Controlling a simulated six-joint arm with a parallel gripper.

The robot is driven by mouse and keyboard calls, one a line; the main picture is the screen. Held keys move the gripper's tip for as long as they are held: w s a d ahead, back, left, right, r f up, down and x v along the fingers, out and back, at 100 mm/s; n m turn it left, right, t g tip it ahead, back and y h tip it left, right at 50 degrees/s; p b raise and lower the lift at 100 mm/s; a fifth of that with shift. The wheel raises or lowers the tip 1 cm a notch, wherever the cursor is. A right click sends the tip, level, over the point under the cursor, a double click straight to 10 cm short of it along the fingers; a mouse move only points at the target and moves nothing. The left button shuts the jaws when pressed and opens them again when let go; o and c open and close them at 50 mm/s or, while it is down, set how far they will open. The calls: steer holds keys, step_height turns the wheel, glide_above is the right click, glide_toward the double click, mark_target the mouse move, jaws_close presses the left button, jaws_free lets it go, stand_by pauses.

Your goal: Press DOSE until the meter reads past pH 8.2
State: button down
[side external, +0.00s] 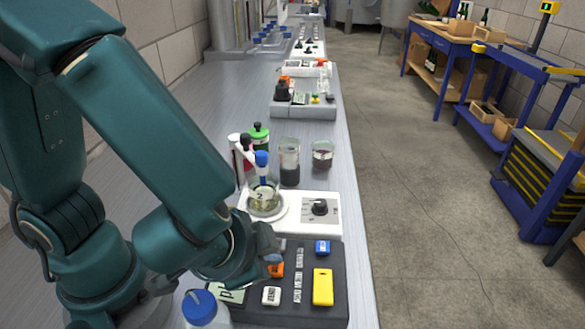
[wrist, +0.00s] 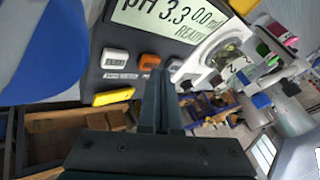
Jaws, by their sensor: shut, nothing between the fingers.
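The dark meter box (side external: 300,312) stands at the front of the bench, partly hidden by my arm. In the wrist view its display (wrist: 170,22) reads pH 3.3, 0.0 ml, READY. An orange button (wrist: 151,61), a white button (wrist: 115,60) and a yellow button (wrist: 113,97) show there. A blue button (side external: 322,247) shows in the side view. I cannot tell which one is marked DOSE. My gripper (wrist: 160,78) is shut and empty, its tips close to the orange button in the picture; contact is unclear. A beaker marked 2 (side external: 264,199) holds pale liquid and a blue-topped probe.
The beaker stands on a white stirrer (side external: 300,226) with a black knob (side external: 320,207). Glass jars (side external: 290,172) and a green-capped bottle (side external: 259,138) stand behind it. A blue-capped bottle (side external: 199,307) is close to my arm at the front. The floor right of the bench is clear.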

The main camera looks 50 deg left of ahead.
mark_target(272, 270)
steer(key=shift+f, duration=0.45)
stand_by(0.5)
steer(key=shift+r, duration=0.9)
steer(key=shift+r, duration=2.55)
